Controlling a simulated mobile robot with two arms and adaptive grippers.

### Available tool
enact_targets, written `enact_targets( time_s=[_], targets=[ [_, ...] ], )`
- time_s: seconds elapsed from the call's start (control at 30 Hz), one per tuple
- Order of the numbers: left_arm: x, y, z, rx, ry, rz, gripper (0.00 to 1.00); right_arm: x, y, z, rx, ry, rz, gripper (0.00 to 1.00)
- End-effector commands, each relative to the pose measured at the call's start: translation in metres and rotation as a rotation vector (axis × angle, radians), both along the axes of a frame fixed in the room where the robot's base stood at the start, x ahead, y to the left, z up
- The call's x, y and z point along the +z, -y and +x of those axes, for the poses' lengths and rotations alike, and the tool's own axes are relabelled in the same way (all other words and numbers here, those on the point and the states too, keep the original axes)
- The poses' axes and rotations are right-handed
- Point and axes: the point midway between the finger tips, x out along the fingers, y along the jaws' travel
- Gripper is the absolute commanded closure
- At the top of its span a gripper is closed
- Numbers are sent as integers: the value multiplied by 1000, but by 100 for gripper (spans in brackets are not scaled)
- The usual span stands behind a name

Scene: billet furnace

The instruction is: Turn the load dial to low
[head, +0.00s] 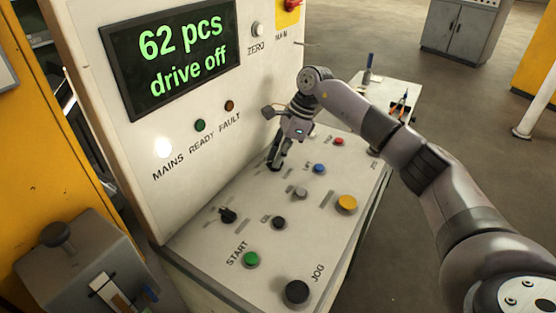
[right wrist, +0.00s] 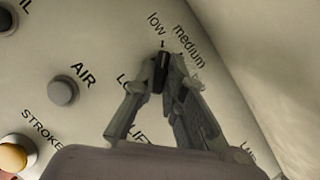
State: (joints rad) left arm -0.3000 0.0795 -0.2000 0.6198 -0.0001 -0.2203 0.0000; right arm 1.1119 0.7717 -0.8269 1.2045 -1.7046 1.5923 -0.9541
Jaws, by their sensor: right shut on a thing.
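The load dial (right wrist: 161,72) is a small black knob on the sloping panel, between the fingertips in the right wrist view. Its upper end points to a small mark just below the word "low"; "medium" is printed to the right. A label starting "LO" beside it is partly hidden by a finger. My right gripper (right wrist: 163,75) is shut on the dial. In the head view the right gripper (head: 276,163) reaches down to the panel's back edge and hides most of the dial. My left gripper is not in view.
The sloping panel (head: 190,257) carries several buttons, among them a green START button (head: 251,259), a yellow button (head: 346,203) and a black JOG button (head: 297,291). Another black knob (head: 228,215) sits to the left. The upright display (head: 172,55) reads "62 pcs drive off".

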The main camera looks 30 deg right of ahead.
Motion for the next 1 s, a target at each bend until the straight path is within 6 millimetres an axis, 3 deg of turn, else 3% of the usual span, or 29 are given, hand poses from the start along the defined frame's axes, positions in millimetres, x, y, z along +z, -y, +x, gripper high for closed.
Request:
enact_targets(
  time_s=[0.7, 0.73, 1.0],
  targets=[
    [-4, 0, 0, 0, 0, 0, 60, 2, 0, 1, 83, 4, 0, 100],
    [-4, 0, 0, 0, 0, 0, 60, 2, 0, 1, 83, 4, 0, 88],
    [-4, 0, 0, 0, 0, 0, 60, 1, 0, 1, 81, 2, -1, 70]
  ],
)
